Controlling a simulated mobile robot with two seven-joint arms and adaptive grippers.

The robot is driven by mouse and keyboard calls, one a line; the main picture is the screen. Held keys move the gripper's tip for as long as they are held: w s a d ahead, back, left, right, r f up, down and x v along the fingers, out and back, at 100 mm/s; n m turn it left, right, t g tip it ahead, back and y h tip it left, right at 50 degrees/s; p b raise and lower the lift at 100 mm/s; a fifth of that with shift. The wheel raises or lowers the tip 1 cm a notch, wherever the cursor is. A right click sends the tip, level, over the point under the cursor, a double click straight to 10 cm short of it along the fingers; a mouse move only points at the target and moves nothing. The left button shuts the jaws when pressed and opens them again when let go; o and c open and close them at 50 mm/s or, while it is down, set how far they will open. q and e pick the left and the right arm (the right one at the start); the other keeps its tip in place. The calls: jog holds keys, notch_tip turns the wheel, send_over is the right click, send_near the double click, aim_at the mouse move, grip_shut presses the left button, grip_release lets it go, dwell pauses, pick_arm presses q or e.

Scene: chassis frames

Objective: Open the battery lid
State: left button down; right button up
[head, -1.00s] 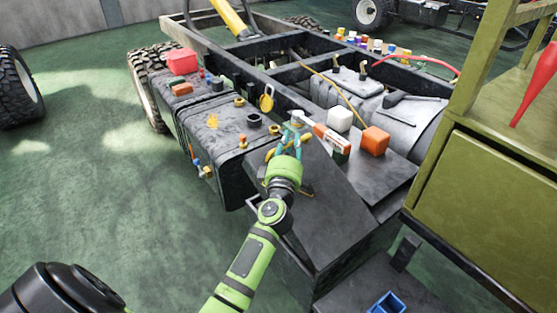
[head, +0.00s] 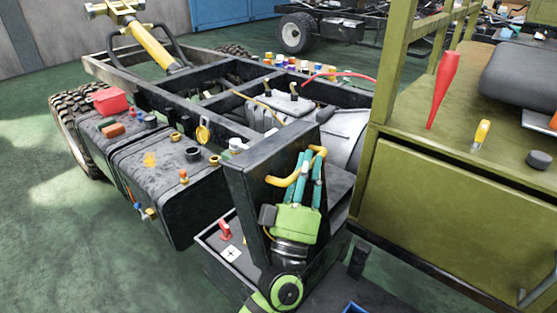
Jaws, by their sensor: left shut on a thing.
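The battery lid (head: 243,186) is a dark panel. It stands raised at a steep angle above the battery box. Its yellow handle (head: 282,182) is on the side facing my left arm. My left gripper (head: 308,165), green with teal fingers, is shut on the handle. Beneath the lid, the open battery box (head: 208,240) shows a red terminal (head: 225,231) and a pale square with a cross mark (head: 231,254). My gripper and arm hide part of the lid and the box's right side. My right gripper is not in view.
The dark tank (head: 165,180) with caps and small items stands left of the box. The olive cab body (head: 440,215) is close on the right, with a red tool (head: 443,88) on top. Frame rails lie behind. Green floor at left is clear.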

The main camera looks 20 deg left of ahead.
pick_arm(q)
jog(key=shift+s+d+m+h, duration=0.4)
jog(key=shift+d+m+h, duration=0.35)
jog(key=shift+d, duration=0.15)
jog(key=shift+s+d+m+h, duration=0.35)
jog(key=shift+d+m+h, duration=0.3)
jog(key=shift+d+m, duration=0.25)
jog(key=shift+s+d+m+h, duration=0.4)
jog(key=shift+d+m+h, duration=0.3)
jog(key=shift+d, duration=0.25)
jog(key=c, duration=1.1)
grip_release()
jog(key=shift+f, duration=0.1)
jog(key=v, duration=1.2)
jog(key=shift+f, duration=0.1)
